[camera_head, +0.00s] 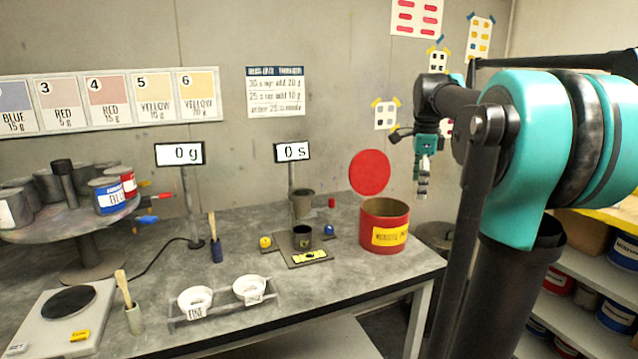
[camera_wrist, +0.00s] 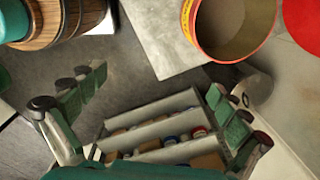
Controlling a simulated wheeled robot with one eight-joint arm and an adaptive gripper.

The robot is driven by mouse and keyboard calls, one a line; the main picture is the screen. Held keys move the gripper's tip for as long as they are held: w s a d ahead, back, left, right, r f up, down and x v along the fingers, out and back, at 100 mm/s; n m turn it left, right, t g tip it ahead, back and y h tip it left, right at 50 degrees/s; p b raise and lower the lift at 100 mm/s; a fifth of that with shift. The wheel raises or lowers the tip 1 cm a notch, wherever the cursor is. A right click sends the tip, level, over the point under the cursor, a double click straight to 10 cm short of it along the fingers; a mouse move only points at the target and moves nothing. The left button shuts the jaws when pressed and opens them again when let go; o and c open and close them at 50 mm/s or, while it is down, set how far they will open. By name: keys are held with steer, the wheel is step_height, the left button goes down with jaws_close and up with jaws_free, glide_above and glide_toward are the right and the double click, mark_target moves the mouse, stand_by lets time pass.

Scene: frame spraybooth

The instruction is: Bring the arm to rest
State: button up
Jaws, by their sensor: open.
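My gripper (camera_head: 423,172) hangs from my raised arm at the right of the head view, above and to the right of the red tin. In the wrist view my gripper (camera_wrist: 155,105) has its two green-padded fingers spread wide, with nothing between them. Beyond the fingers are a shelf and the floor, well below. The gripper touches nothing that I can see.
The red tin (camera_head: 384,230) stands open at the bench's right end, with a red disc (camera_head: 369,172) behind it. The grey bench (camera_head: 345,275) also holds a turntable of cans (camera_head: 75,232), a scale (camera_head: 60,315) and two white bowls. A shelf (camera_head: 590,320) with cans stands right.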

steer(key=s+a+f+n+t, duration=0.1)
steer(key=s+a+f+n, duration=0.1)
steer(key=s+f+n, duration=0.5)
steer(key=s+a+f+n+t, duration=0.1)
steer(key=s+a+f+n, duration=0.2)
steer(key=f, duration=1.1)
steer(key=s+a+f+n+t, duration=0.1)
steer(key=s+a+f+n, duration=0.2)
steer(key=s+f+n, duration=0.7)
steer(key=shift+s+f+n, duration=0.3)
steer(key=shift+s+f, duration=0.15)
steer(key=shift+s, duration=0.1)
steer(key=shift+c, duration=0.6)
